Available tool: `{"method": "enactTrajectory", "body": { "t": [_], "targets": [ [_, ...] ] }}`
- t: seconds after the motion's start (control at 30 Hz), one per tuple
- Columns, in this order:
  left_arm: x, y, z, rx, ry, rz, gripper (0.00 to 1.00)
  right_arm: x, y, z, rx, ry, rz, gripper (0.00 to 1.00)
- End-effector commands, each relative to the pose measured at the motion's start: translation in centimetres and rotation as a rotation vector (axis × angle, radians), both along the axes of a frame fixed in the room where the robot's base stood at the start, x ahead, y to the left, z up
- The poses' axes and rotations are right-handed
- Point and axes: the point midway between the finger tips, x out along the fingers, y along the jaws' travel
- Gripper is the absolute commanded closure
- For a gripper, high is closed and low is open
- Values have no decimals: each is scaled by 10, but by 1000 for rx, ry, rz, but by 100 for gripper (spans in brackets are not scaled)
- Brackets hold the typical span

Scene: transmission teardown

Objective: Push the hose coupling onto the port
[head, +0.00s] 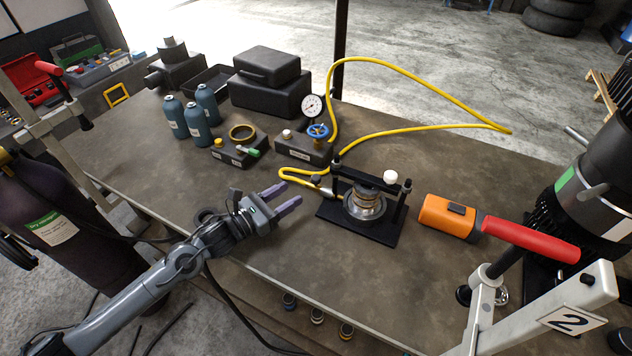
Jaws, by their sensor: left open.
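The yellow hose (425,92) loops from the gauge block over the bench and ends in a small metallic hose coupling (326,192). The coupling lies at the left side of the black fixture (386,232), close to its left post. The fixture holds a round metal stack (364,205) under a black crossbar. The port is too small to make out, and I cannot tell whether the coupling touches it. My left gripper (292,192) is open and empty, its fingers pointing toward the coupling from the left, with a gap between. My right gripper is not in view.
A pressure gauge (312,106) and blue valve (318,131) stand behind the fixture. Teal bottles (196,122) and black cases (270,82) are at the back left. An orange tool with a red handle (530,240) lies to the right. The bench front is clear.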

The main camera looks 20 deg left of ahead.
Motion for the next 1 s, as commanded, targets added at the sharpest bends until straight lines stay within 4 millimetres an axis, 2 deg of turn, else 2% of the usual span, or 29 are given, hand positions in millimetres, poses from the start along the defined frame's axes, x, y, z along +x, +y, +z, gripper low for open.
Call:
{"method": "enactTrajectory", "body": {
  "t": [0.4,0.6,0.8,1.0],
  "targets": [
    [55,-31,2,-4,-1,1,48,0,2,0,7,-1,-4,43],
    [76,-44,1,-3,-1,1,48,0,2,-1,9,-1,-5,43],
    [86,-50,1,-2,1,1,48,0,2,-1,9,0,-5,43],
    [88,-51,0,-1,2,0,48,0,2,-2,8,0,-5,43]
  ]
}}
